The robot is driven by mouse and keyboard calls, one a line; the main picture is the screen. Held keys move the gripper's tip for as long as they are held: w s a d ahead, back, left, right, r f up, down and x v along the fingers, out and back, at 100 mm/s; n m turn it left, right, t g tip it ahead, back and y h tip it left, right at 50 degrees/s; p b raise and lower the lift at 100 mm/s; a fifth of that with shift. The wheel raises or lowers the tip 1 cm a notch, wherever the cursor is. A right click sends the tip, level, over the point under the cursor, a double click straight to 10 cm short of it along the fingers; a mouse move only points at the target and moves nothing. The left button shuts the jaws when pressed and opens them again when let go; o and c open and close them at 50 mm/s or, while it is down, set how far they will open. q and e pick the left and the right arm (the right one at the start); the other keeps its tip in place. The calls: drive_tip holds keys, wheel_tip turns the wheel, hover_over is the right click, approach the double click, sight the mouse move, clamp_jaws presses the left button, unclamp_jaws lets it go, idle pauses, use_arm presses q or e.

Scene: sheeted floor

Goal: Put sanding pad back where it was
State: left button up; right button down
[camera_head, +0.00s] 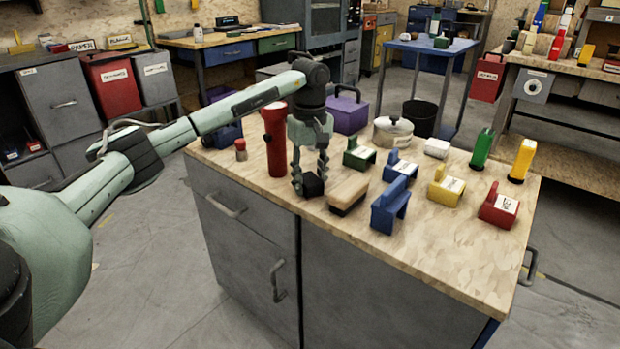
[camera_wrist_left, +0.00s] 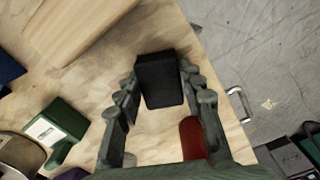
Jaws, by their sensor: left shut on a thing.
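The sanding pad looks to be the small black block (camera_head: 312,184), which also shows in the left wrist view (camera_wrist_left: 160,80). My left gripper (camera_head: 310,172) points down and is shut on this block, with a finger on each side of it. The block is at or just above the wooden tabletop (camera_head: 420,235), close to its front edge; I cannot tell whether it touches. A wood-topped block with a dark base (camera_head: 348,191) stands just right of it. My right gripper is not in view.
A red flashlight (camera_head: 275,140) stands upright just left of my gripper, with a small red-capped bottle (camera_head: 240,149) beyond it. A blue block-like tool (camera_head: 390,206), a green one (camera_head: 359,154) and a pot (camera_head: 393,131) stand to the right. Bare tabletop lies along the front right.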

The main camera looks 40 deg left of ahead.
sight(310, 179)
use_arm(q)
drive_tip(key=shift+r, duration=0.1)
drive_tip(key=o, duration=1)
wheel_tip(310, 179, up, 12)
